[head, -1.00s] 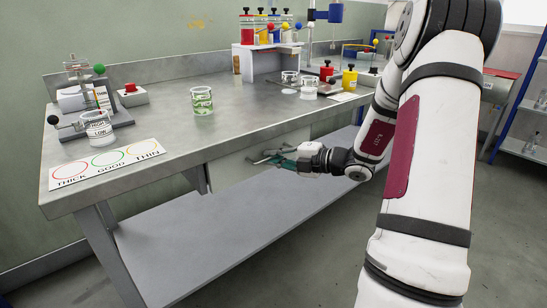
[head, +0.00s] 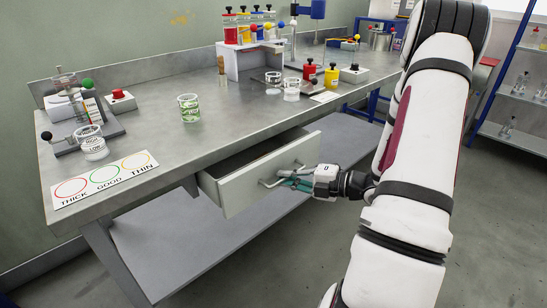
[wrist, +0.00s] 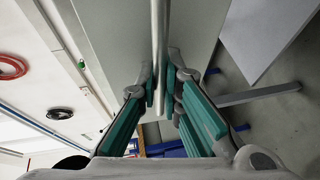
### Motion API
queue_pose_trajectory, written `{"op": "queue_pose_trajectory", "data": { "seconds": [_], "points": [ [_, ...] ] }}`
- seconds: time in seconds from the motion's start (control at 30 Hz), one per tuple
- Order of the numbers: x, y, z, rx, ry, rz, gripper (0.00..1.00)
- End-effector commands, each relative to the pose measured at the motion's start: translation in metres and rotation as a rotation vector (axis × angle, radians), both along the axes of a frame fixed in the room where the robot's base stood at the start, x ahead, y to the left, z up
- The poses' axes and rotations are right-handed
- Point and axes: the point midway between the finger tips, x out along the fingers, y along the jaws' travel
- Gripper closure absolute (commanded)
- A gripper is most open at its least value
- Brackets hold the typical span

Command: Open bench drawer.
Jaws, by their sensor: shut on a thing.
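The bench drawer (head: 245,190) is pulled part way out from under the metal bench top. Its pale front panel faces me, and its dark inside shows behind the panel. A bar handle (head: 270,184) is fixed to the front. My gripper (head: 290,181), with green fingers, is at the handle's right part. In the wrist view the handle bar (wrist: 159,50) runs between the two fingertips (wrist: 160,85), which are shut on it. The drawer front also fills the upper middle of the wrist view (wrist: 115,35).
A lower shelf (head: 180,240) lies beneath the drawer. Blue shelving (head: 515,90) stands right.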

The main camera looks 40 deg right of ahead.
Motion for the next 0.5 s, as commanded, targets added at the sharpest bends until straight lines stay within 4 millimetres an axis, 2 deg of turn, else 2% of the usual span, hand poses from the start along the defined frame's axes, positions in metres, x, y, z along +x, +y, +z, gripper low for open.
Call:
{"op": "queue_pose_trajectory", "data": {
  "seconds": [0.03,0.2,0.5],
  "points": [
    [-0.015,-0.001,0.004,0.006,0.006,-0.005,1.0],
    [-0.06,-0.002,0.004,0.007,0.004,-0.005,1.0],
    [-0.121,-0.004,0.002,0.004,0.002,-0.003,1.0]
  ]
}}
